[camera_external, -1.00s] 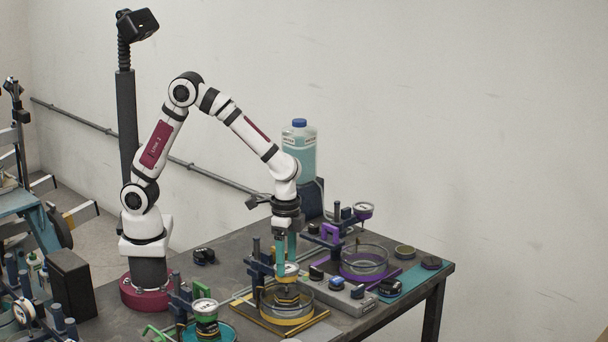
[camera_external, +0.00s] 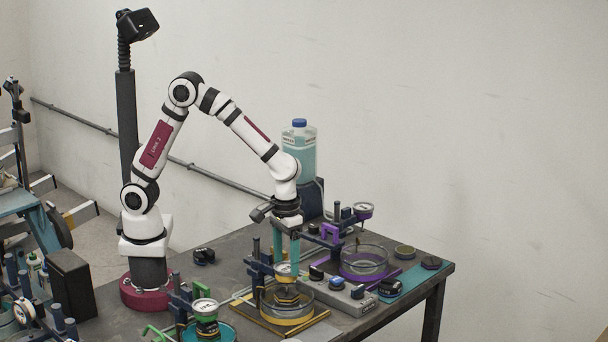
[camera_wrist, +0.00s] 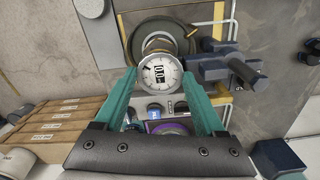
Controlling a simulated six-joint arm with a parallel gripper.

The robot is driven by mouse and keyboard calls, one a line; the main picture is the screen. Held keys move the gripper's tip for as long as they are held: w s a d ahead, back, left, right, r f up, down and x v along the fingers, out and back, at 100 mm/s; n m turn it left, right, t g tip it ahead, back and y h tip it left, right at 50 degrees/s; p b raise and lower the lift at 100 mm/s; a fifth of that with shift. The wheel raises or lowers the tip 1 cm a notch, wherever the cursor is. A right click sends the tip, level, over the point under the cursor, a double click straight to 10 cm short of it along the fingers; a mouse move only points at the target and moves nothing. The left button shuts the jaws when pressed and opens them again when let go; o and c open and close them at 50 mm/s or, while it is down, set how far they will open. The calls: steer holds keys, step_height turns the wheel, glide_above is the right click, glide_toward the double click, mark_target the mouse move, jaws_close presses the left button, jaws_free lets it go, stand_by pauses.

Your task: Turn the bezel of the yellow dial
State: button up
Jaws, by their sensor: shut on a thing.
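The yellow dial (camera_external: 287,269) stands upright over a round glass dish (camera_external: 313,310) with a yellow base. Its white face (camera_wrist: 160,73) looks up at the wrist camera and shows dark digits in a window. My gripper (camera_external: 286,263) points straight down over the dial, with its teal fingers on opposite sides of the bezel. In the wrist view my gripper (camera_wrist: 160,78) is shut on the bezel. The fingers hide parts of the bezel's sides.
A green dial (camera_external: 205,306) stands at the front left and a purple dial (camera_external: 363,210) at the back right. A dark blue clamp stand (camera_external: 256,270) is close left of the yellow dial. A grey box with knobs (camera_external: 350,303) lies to its right. A bottle (camera_external: 299,155) stands behind.

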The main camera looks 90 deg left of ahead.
mark_target(286, 266)
steer(key=n, duration=0.3)
steer(key=shift+n, duration=2.1)
steer(key=o, duration=1.1)
steer(key=shift+r, duration=0.1)
step_height(286, 266, up, 16)
steer(key=shift+f, duration=0.2)
steer(key=shift+s+a, duration=0.1)
